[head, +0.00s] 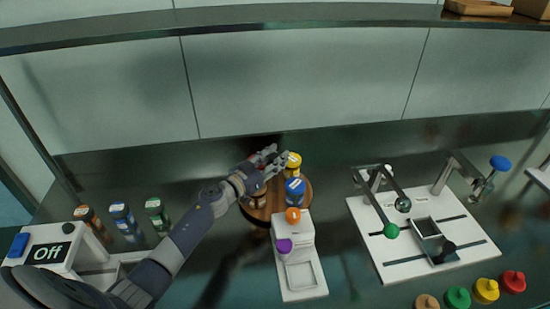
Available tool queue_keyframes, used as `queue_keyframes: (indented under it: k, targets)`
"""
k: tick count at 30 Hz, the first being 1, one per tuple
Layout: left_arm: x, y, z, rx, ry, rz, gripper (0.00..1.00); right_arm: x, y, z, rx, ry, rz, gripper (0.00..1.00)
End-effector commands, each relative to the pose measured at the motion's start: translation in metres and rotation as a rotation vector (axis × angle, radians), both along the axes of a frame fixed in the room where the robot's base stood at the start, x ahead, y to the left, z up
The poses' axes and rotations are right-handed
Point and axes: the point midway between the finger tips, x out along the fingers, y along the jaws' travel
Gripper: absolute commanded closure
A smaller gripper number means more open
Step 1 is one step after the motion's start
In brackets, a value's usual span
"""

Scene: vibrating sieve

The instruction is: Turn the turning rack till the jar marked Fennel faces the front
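The turning rack (275,207) is a round brown wooden disc on the dark counter, left of centre in the head view. On it stand a jar with a yellow lid (293,161), a jar with a blue lid (294,187) and a brownish jar (257,197) partly covered by my arm. The jar labels are too small to read, so I cannot tell which is Fennel. My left gripper (275,156) is over the back left of the rack, close to the yellow-lidded jar, its fingers apart. Whether it touches a jar is unclear. My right gripper is out of view.
A white device with orange and purple knobs (307,240) stands just in front of the rack. Several jars (122,219) and an Off sign (48,253) are at left. A white board with levers (380,245) and several coloured knobs (486,289) are at right. A shelf (300,14) runs above.

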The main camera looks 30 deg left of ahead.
Motion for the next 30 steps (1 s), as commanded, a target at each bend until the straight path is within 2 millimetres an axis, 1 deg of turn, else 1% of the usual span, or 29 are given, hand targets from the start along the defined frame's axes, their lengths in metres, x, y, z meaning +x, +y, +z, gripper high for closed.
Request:
queue_keyframes:
  k: [1, 3, 22, 27, 30]
  targets:
    - [0.0, 0.0, 0.0, 0.0, 0.0, 0.0, 0.87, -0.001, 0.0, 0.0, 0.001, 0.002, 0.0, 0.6]
    - [0.0, 0.0, 0.0, 0.0, 0.0, 0.0, 1.0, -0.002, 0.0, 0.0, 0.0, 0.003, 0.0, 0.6]
    - [-0.002, 0.004, -0.001, 0.002, 0.001, -0.045, 1.0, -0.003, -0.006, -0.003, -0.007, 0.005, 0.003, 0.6]
    - [-0.004, 0.009, -0.002, 0.004, 0.003, -0.085, 1.0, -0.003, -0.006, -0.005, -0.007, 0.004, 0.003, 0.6]
    - [-0.007, 0.015, -0.003, 0.005, 0.004, -0.119, 1.0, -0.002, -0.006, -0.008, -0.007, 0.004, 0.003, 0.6]
